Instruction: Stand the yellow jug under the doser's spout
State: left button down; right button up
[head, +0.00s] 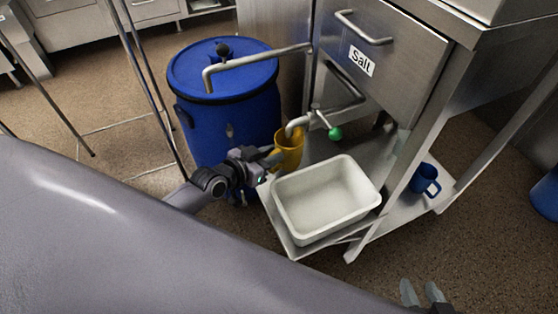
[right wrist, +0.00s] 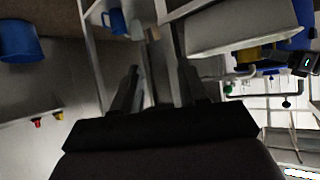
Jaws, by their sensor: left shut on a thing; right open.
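The yellow jug (head: 288,155) is upright at the left edge of the doser's lower shelf, behind the white tub. My left gripper (head: 270,159) is shut on its near left side. The doser's bent spout (head: 297,124) ends at the jug's mouth in the head view; a green knob (head: 335,133) sits beside it. I cannot tell whether the jug's base touches the shelf. The jug also shows partly in the right wrist view (right wrist: 256,53). My right gripper (head: 424,292) is open and empty at the bottom right, away from the jug.
The white tub (head: 328,225) stands on the steel shelf in front of the jug. A blue drum (head: 205,125) with a bent pipe stands behind left. A blue mug (head: 425,179) sits on the shelf's right side.

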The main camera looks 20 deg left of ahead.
pick_arm(q)
jog(key=shift+f+b, duration=0.3)
notch_tip(320, 180, down, 3)
jog(key=b, duration=0.3)
jog(key=shift+r, duration=0.1)
pick_arm(e)
jog(key=shift+w+a+r+n+t+y, duration=0.15)
jog(key=shift+w+a+r+n+y, duration=0.15)
jog(key=shift+w+a, duration=0.25)
jog(key=shift+w+a+r+n+t+y, duration=0.1)
jog(key=shift+w+a+r+n+t, duration=0.1)
jog(key=shift+w+a+r, duration=0.25)
jog(key=shift+a+f, duration=0.1)
pick_arm(q)
jog(key=c, duration=0.9)
grip_release()
jog(key=shift+f, duration=0.2)
pick_arm(e)
jog(key=shift+f, duration=0.1)
